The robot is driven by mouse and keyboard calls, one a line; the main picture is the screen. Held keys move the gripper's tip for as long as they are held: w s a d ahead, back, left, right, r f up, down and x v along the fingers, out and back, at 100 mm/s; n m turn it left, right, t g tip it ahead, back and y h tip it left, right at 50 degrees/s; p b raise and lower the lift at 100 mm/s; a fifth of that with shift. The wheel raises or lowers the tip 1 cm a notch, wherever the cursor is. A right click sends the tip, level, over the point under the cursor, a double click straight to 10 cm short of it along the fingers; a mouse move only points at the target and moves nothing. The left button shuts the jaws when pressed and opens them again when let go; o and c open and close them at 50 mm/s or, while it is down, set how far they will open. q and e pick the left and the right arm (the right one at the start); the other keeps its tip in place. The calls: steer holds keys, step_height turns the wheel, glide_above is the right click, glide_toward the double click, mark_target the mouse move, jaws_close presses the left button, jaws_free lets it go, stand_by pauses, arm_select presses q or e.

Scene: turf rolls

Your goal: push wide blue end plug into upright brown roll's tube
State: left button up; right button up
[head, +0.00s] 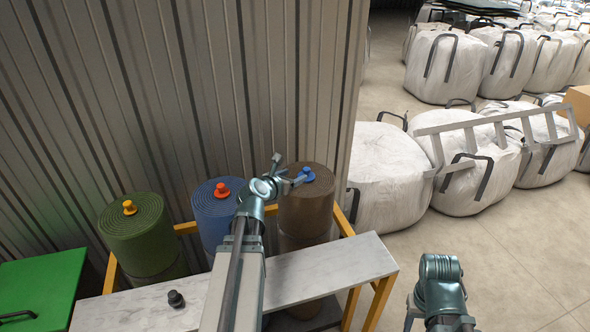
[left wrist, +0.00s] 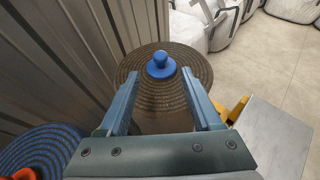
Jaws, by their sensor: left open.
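The brown roll (head: 306,205) stands upright behind the marble-look shelf, and its coiled top shows in the left wrist view (left wrist: 140,95). The wide blue end plug (head: 307,174) sits at the centre of that top, knob up, its flange seeming to lie at the coil's surface; it also shows in the left wrist view (left wrist: 160,66). The tube's mouth is hidden under it. My left gripper (head: 290,172) is open and empty, its fingers pointing toward the plug, which shows between and just beyond the tips. My right arm's end is at the lower right; its jaws are unclear.
A black plug (head: 176,298) is on the shelf (head: 345,262). A corrugated wall (head: 200,90) rises behind; white sacks (head: 385,175) stand right.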

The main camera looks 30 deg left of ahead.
arm_select(q)
steer(key=shift+p+v, duration=0.3)
steer(key=shift+v, duration=1.15)
steer(key=s+d+f+m+g+h, duration=0.1)
steer(key=d+f+m+g+h, duration=0.2)
steer(key=d+m, duration=0.7)
steer(key=s+d+f+m+g+h, duration=0.1)
steer(key=s+d+f+m+g, duration=0.3)
steer(key=d+m, duration=0.6)
steer(key=s+d+f+m+g+y, duration=0.2)
steer(key=s+d+m, duration=0.4)
steer(key=m, duration=0.4)
steer(key=s+d+f+m+g+y, duration=0.2)
steer(key=s+d+f+m+g, duration=0.2)
steer(key=s+d+m, duration=0.3)
steer(key=shift+s+d+f+m+g+y, duration=0.25)
steer(key=shift+d+m+g, duration=0.3)
steer(key=shift+m, duration=1.15)
steer(key=shift+w, duration=0.1)
